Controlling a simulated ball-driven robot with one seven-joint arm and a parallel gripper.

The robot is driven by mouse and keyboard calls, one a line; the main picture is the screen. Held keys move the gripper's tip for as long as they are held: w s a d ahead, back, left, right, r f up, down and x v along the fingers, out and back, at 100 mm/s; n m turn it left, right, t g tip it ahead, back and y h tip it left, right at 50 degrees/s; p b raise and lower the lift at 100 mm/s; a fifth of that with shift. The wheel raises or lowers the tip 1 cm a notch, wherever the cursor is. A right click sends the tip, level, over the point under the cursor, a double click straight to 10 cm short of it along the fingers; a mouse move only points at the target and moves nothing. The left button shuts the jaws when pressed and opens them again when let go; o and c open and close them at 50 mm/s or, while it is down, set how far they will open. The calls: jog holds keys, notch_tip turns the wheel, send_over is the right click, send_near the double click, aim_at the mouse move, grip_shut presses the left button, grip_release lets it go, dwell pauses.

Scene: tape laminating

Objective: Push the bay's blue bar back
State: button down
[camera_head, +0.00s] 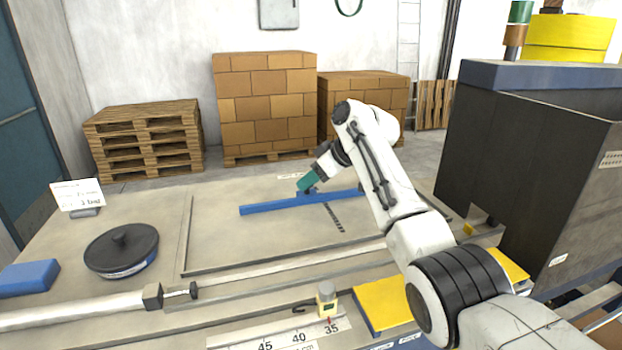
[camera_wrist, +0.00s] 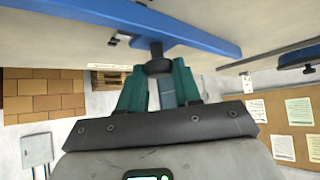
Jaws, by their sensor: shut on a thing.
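The blue bar (camera_head: 271,206) lies across the tray-like bay (camera_head: 235,243) on the table in the head view. It is long and straight, with a short stem near its right half. My gripper (camera_head: 306,184) is at that stem, its teal fingers around it. In the wrist view my gripper (camera_wrist: 160,90) is shut on the stem of the blue bar (camera_wrist: 190,36), with a dark collar just beyond the fingertips. The bar's right end is partly hidden behind my arm in the head view.
A black round weight (camera_head: 121,249) and a blue block (camera_head: 28,278) stand at left. A ruler (camera_head: 281,338) and small yellow gauge (camera_head: 327,297) lie in front. A large dark machine (camera_head: 530,150) stands at right. The bay surface before the bar looks clear, apart from a dark printed scale.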

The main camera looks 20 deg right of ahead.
jog(key=c, duration=0.8)
grip_release()
jog(key=shift+d+r, duration=0.1)
jog(key=b+v, duration=0.2)
jog(key=v, duration=0.8)
jog(key=shift+s+d+r+b, duration=0.1)
jog(key=shift+s+r+b, duration=0.1)
jog(key=shift+r+b, duration=0.1)
jog(key=shift+f, duration=0.1)
